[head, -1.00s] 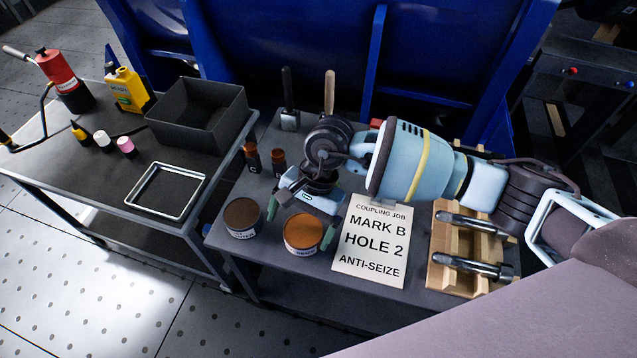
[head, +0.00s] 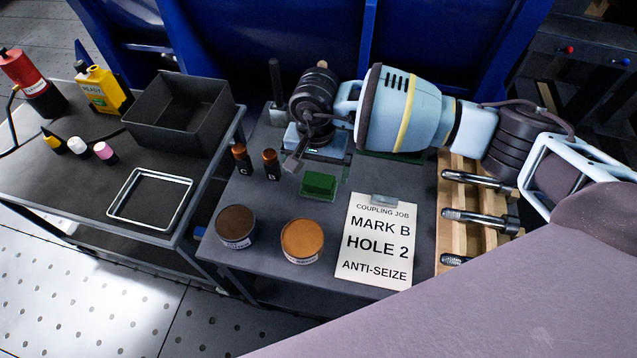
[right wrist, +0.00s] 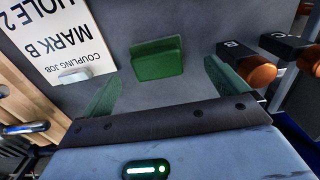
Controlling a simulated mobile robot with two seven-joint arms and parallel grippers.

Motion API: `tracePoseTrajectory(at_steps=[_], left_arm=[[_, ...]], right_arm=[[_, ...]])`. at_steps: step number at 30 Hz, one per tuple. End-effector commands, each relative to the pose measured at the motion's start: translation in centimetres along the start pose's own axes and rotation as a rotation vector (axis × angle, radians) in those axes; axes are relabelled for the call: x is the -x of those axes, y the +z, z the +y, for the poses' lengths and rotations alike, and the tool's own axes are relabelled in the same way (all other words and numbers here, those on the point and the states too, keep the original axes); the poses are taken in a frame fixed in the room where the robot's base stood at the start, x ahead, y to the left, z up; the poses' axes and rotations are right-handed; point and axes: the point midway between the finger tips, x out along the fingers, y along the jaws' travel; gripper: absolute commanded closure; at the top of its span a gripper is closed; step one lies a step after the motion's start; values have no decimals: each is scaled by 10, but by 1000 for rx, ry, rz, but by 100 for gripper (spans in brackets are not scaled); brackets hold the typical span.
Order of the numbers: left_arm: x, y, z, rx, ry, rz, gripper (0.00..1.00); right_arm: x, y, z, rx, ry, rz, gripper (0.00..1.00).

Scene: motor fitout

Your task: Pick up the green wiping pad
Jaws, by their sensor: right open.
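The green wiping pad (head: 319,184) lies on the grey table, behind the two round tins and left of the card's top edge. It also shows in the right wrist view (right wrist: 158,58), a block with a raised strip on top. My right gripper (head: 318,168) is open and empty, just behind the pad in the head view. In the right wrist view its two green fingers (right wrist: 163,74) stand wide apart, and the pad lies ahead between them, apart from both. My left gripper is not in view.
A brown tin (head: 236,227) and an orange tin (head: 302,241) stand in front of the pad. The printed card (head: 375,240) and a wooden rack (head: 452,220) with metal tools are at right. A black bin (head: 180,115) stands on the left cart.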

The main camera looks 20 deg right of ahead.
Motion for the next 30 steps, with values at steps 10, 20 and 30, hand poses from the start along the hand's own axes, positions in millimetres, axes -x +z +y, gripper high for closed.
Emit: tracePoseTrajectory(at_steps=[10,20,30], left_arm=[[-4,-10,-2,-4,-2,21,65],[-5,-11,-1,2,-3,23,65],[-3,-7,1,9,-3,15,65]], right_arm=[[-33,0,6,-2,3,-3,2],[-52,-2,5,-2,0,0,2],[-52,-2,5,-2,0,-1,38]])
